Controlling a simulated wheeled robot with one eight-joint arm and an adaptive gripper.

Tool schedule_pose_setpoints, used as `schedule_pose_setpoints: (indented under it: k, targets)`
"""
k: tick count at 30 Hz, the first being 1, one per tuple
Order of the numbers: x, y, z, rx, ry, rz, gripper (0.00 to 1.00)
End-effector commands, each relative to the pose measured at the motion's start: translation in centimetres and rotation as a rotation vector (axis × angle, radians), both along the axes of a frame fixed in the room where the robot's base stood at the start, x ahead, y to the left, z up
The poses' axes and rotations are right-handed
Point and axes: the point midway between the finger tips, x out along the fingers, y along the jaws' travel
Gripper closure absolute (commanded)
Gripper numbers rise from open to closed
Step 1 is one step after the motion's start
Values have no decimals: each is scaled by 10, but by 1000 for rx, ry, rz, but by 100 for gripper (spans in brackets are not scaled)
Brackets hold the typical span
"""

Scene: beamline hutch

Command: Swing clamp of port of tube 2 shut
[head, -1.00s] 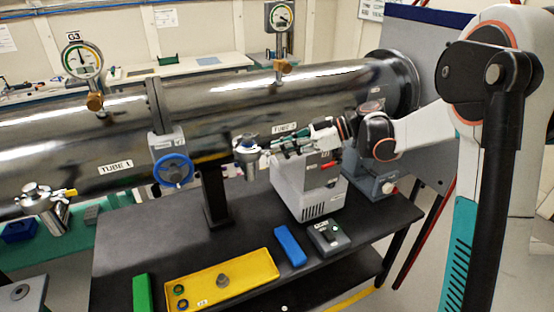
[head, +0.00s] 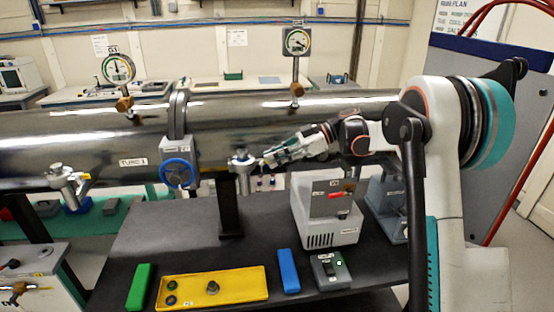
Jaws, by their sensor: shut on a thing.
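Tube 2 (head: 337,107) is the right part of the long shiny metal tube, right of the flange with the blue handwheel. Its port (head: 243,173) is a small metal stub with a round cap, low on the tube's near side. My gripper (head: 268,159) reaches in from the right, just beside the port's cap. Its fingers are shut on the small clamp of this port; the clamp itself is mostly hidden by the fingers, so its angle is unclear. The port of tube 1 (head: 68,184), with a similar cap, is at the left.
A grey pump box (head: 325,215) with a red switch stands on the black table (head: 190,225) below my arm. A yellow tray (head: 240,287), green block (head: 139,287), blue block (head: 288,270) and small grey control box (head: 330,270) lie in front. Two gauges (head: 118,69) (head: 296,41) rise above the tube.

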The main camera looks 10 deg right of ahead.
Motion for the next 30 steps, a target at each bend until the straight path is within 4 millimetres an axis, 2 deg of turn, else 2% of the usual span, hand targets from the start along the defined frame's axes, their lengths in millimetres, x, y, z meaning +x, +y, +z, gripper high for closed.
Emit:
schedule_pose_setpoints:
  k: [10,13,14,25,30]
  targets:
    - [2,-1,1,0,-2,-3,100]
    - [2,-1,1,0,-2,-3,77]
    - [2,-1,1,0,-2,-3,74]
    - [1,-3,1,0,-1,-3,74]
    - [1,-21,9,0,-1,-5,74]
